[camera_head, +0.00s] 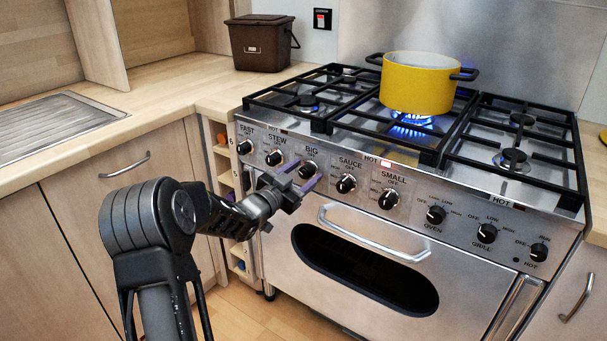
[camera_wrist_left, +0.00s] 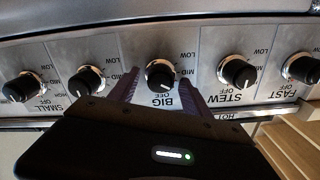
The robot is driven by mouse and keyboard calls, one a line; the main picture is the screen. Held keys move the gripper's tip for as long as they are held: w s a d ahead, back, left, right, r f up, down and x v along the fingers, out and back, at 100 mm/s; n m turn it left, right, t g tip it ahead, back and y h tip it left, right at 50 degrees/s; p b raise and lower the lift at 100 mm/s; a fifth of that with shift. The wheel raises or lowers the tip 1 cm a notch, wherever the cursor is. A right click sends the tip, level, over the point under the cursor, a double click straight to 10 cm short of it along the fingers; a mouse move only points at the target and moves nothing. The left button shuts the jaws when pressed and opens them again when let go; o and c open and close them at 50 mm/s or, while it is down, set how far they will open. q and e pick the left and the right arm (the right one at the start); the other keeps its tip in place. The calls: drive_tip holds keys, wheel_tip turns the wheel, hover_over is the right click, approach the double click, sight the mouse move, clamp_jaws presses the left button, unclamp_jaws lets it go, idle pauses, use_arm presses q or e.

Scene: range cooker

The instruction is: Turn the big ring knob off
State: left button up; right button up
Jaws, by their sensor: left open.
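The big ring knob (camera_head: 308,169) is the black round knob under the "BIG" label on the cooker's front panel. It also shows in the left wrist view (camera_wrist_left: 160,73), upside down; its pointer is hard to read. My left gripper (camera_head: 304,181) is open, with its two purple-grey fingers at the knob. In the left wrist view (camera_wrist_left: 156,82) one finger stands on each side of the knob, with a visible gap; I cannot tell whether either touches it. A blue flame (camera_head: 411,124) burns under the yellow pot (camera_head: 417,86). My right gripper is out of view.
The stew knob (camera_head: 274,157) and the sauce knob (camera_head: 346,183) flank the big knob closely. The oven handle (camera_head: 372,237) sticks out below the panel. A brown bin (camera_head: 260,43) stands on the worktop at the back left.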

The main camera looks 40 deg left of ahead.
use_arm(q)
drive_tip(key=shift+c, duration=0.2)
clamp_jaws()
idle(0.3)
drive_tip(key=shift+f, duration=0.1)
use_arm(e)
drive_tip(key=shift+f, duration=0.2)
use_arm(q)
drive_tip(key=m+b, duration=0.1)
drive_tip(key=b, duration=0.1)
drive_tip(key=shift+f+m+b, duration=0.15)
drive_tip(key=shift+m+b, duration=0.15)
drive_tip(key=shift+b, duration=0.05)
drive_tip(key=m+b, duration=0.8)
drive_tip(key=b, duration=0.2)
drive_tip(key=shift+d+f, duration=0.15)
drive_tip(key=shift+m+b, duration=0.8)
drive_tip(key=shift+m, duration=0.4)
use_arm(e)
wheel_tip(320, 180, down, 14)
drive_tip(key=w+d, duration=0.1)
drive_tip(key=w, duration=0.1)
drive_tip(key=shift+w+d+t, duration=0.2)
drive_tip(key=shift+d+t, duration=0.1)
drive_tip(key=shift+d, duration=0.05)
use_arm(q)
drive_tip(key=shift+r, duration=0.2)
